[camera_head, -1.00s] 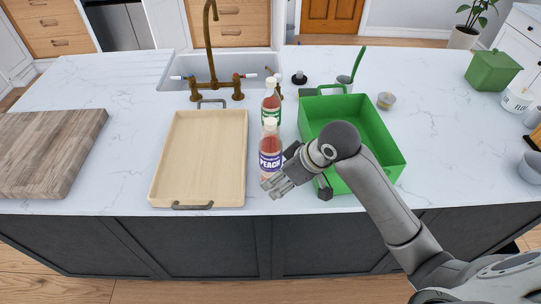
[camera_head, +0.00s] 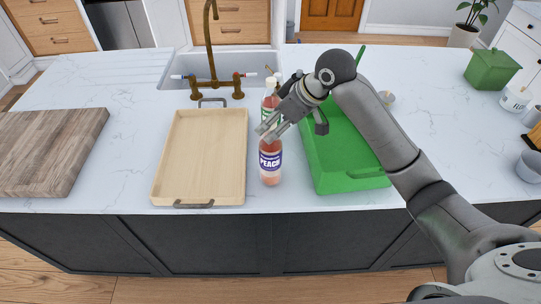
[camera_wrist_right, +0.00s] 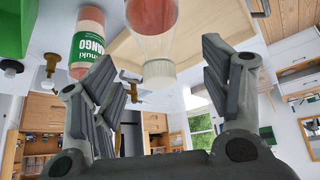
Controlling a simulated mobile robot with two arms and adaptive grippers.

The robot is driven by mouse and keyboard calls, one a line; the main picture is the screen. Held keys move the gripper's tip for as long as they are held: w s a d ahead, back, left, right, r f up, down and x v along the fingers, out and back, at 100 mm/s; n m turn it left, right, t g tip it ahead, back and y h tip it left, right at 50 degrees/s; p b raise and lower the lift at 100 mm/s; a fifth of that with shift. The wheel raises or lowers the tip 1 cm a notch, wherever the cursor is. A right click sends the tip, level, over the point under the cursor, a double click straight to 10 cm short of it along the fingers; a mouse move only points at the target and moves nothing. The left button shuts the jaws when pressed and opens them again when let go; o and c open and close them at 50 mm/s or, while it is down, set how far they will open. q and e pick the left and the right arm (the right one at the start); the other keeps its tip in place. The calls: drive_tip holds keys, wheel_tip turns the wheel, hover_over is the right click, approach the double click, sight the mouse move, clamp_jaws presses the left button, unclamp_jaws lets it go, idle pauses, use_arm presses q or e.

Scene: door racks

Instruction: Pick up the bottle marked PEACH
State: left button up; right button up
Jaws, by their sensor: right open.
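The PEACH bottle (camera_head: 270,165), with pink contents and a purple label, stands upright on the counter near its front edge, just right of the wooden tray. My right gripper (camera_head: 268,130) is open at the height of its top and hides its cap in the head view. In the right wrist view the white-capped bottle (camera_wrist_right: 154,42) shows ahead, between the open fingers (camera_wrist_right: 160,72), with its label out of sight. My left gripper is not in view.
The wooden tray (camera_head: 160,190) is left of the bottles and empty. A green bin (camera_head: 345,180) stands close on the right, under my right arm. A sink with a brass tap (camera_head: 209,60) lies behind. A cutting board (camera_head: 45,150) lies far left.

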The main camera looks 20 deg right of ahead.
sight(271, 154)
drive_tip(key=shift+w+a+f, duration=0.15)
drive_tip(key=shift+f, duration=0.1)
drive_tip(key=p+x, duration=0.1)
drive_tip(key=x, duration=0.1)
drive_tip(key=p+x, duration=0.2)
drive_tip(key=shift+w+a+f, duration=0.1)
drive_tip(key=shift+w+a, duration=0.1)
drive_tip(key=shift+w, duration=0.15)
drive_tip(key=shift+w+a+f, duration=0.1)
drive_tip(key=shift+w+f, duration=0.05)
drive_tip(key=shift+f, duration=0.2)
drive_tip(key=shift+c, duration=0.2)
clamp_jaws()
drive_tip(key=shift+f, duration=0.1)
